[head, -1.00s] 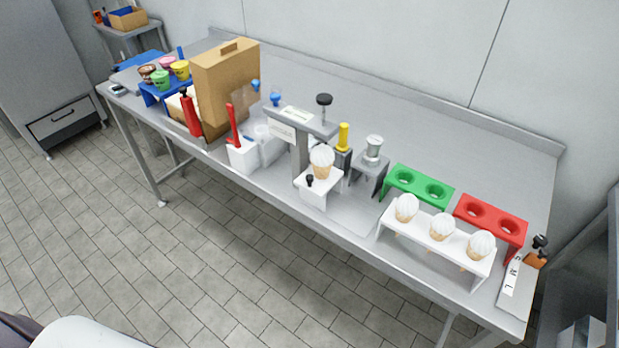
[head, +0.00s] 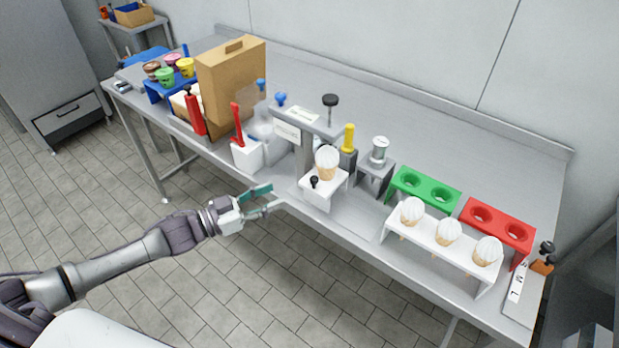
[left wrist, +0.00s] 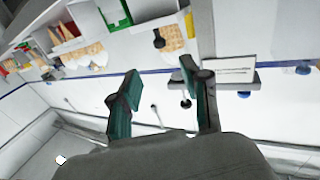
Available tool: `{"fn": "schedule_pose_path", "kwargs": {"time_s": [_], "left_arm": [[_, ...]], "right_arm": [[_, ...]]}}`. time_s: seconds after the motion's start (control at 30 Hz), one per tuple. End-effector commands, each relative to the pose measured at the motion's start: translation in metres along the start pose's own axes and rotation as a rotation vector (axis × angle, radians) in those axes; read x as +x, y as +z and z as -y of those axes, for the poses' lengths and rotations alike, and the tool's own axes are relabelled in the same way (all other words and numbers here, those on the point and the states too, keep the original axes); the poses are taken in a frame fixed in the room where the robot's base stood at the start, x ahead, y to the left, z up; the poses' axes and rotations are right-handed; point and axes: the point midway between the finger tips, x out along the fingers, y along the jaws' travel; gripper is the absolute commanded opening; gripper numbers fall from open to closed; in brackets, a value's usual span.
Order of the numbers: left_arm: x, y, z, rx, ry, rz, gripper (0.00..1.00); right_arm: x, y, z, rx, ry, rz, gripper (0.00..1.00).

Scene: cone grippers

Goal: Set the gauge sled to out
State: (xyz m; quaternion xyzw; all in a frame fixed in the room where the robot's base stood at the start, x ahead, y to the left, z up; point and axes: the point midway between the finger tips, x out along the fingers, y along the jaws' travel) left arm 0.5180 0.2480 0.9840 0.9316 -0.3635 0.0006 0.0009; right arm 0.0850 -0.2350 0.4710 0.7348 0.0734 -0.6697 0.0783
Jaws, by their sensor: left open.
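The gauge sled (head: 316,196) is a white block with a small black knob on its front, and a white-topped cone (head: 327,163) stands on it. It sits at the bench's front edge beside the grey gauge post (head: 304,152), which carries white label plates. My left gripper (head: 276,196) is open and empty, in front of the bench edge, left of the sled and apart from it. In the left wrist view, the teal fingers of my left gripper (left wrist: 158,92) are spread, with the sled's black knob (left wrist: 159,38) and the cone (left wrist: 172,40) beyond them. My right gripper is not in view.
A white rack (head: 440,243) with three cones stands right of the sled. Green (head: 424,189) and red (head: 497,225) holders are behind it. A white box with a red handle (head: 246,152) and a tall cardboard box (head: 231,83) stand left. The floor in front is clear.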

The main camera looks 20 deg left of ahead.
Motion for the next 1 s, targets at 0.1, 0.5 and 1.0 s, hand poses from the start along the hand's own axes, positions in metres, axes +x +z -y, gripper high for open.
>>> {"fn": "schedule_pose_path", "kwargs": {"time_s": [0.1,0.5,1.0], "left_arm": [[0.028,-0.005,0.001,0.001,0.0,-0.006,0.47],[0.098,-0.002,0.001,0.0,-0.003,-0.001,0.47],[0.109,0.001,0.001,0.001,-0.003,0.001,0.39]], "right_arm": [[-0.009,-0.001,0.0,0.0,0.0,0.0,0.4],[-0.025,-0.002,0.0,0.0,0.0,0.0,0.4],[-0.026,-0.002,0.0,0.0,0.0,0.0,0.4]]}}
